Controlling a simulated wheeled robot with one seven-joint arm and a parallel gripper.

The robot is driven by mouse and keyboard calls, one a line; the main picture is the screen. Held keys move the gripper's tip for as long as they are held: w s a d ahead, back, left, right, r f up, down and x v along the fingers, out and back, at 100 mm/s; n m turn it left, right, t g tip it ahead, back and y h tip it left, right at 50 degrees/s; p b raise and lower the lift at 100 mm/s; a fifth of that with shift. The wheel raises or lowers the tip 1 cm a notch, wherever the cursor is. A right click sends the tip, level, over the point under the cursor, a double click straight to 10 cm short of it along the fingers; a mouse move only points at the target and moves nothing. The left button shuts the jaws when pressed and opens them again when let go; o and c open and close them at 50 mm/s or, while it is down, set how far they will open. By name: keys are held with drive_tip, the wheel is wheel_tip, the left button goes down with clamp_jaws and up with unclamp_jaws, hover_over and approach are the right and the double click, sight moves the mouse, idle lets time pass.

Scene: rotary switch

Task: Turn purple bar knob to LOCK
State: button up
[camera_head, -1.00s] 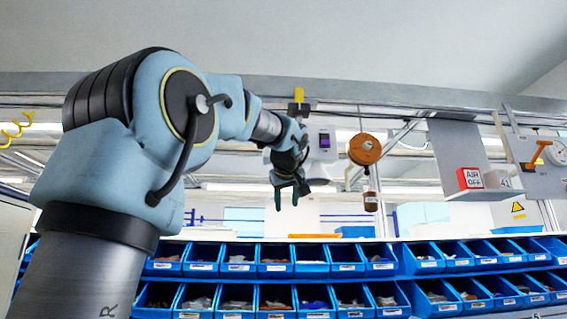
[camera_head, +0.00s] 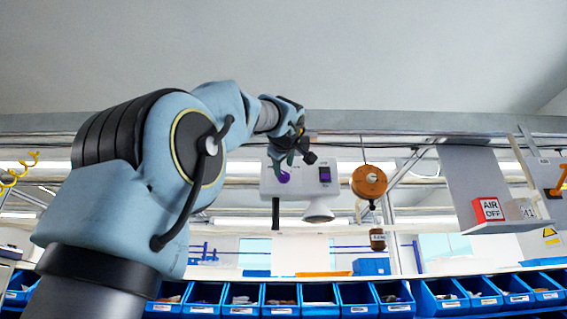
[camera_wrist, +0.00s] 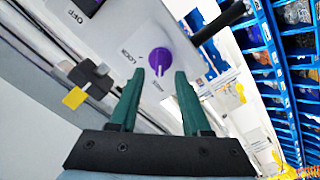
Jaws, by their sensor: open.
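The purple bar knob (camera_wrist: 161,60) is on a white panel (camera_head: 256,191) and lies between my fingertips as seen in the wrist view. A pale line on it points toward a small label at the bottom; the word LOCK is printed to its upper left. The knob (camera_head: 284,177) also shows in the head view, partly hidden just below my fingers. My gripper (camera_wrist: 160,74) is open, one green finger on either side of the knob in the picture. Whether the fingers touch it I cannot tell.
A black-and-yellow fitting (camera_wrist: 84,84) is left of the fingers. Blue bins (camera_head: 320,296) line the bottom.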

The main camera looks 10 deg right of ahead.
sight(284, 174)
drive_tip(key=w+p, duration=0.2)
drive_tip(key=w, duration=0.1)
drive_tip(key=shift+d+r, duration=0.2)
drive_tip(key=shift+d, duration=0.1)
drive_tip(key=shift+w+f, duration=0.2)
drive_tip(key=shift+w, duration=0.15)
drive_tip(key=shift+c, duration=0.4)
clamp_jaws()
